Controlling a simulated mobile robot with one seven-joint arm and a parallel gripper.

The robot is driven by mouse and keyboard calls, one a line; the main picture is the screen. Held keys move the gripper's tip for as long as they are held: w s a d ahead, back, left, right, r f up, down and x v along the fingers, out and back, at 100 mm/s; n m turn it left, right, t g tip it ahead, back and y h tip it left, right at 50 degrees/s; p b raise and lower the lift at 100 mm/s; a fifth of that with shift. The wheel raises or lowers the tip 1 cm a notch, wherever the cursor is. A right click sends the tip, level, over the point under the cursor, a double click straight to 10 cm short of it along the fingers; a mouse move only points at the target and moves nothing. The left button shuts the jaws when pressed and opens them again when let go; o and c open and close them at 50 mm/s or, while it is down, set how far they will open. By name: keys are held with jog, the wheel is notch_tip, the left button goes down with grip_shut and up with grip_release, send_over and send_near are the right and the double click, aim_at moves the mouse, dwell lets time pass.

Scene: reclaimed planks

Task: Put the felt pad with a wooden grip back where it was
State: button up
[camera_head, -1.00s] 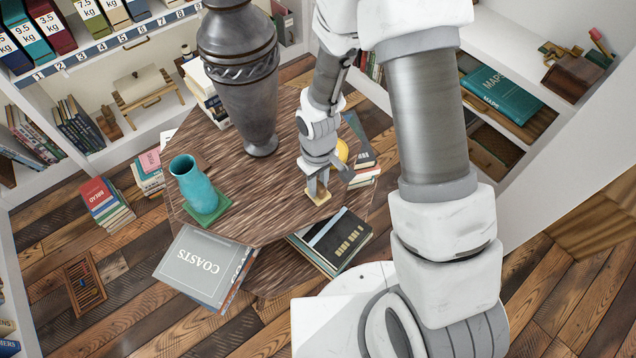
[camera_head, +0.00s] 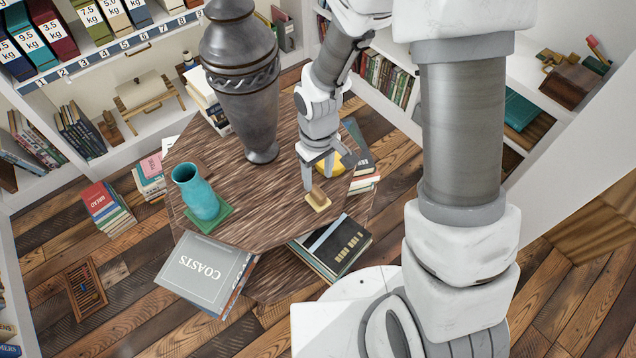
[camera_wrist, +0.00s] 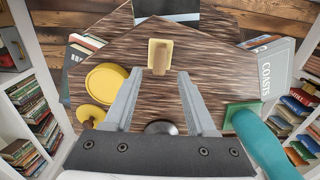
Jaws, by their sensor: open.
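The felt pad with a wooden grip (camera_head: 317,201) lies on the wooden table (camera_head: 230,160) near its front edge, with the grip facing up. In the wrist view the pad (camera_wrist: 152,63) sits just beyond my fingertips, in line with the gap between them. My gripper (camera_head: 318,173) is open and empty just above the pad; it also shows in the wrist view (camera_wrist: 160,76). No finger visibly touches the grip.
A tall grey vase (camera_head: 243,85) stands at the back of the table. A teal vase (camera_head: 196,190) stands on a green pad (camera_head: 222,213) at the left. A yellow object (camera_head: 336,163) is close behind my gripper. Books (camera_head: 205,270) jut out below the tabletop.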

notch_tip(320, 180, up, 5)
notch_tip(320, 180, up, 15)
jog(key=m+t, duration=0.3)
send_over(318, 191)
jog(key=s+d, duration=0.3)
jog(key=d, duration=0.4)
jog(key=s+d+r+m+t, duration=0.2)
jog(key=s+d+r+m, duration=0.1)
jog(key=s+r, duration=0.6)
jog(key=shift+s+d+m+t, duration=0.25)
jog(key=shift+d+m+t, duration=0.05)
jog(key=shift+m, duration=0.1)
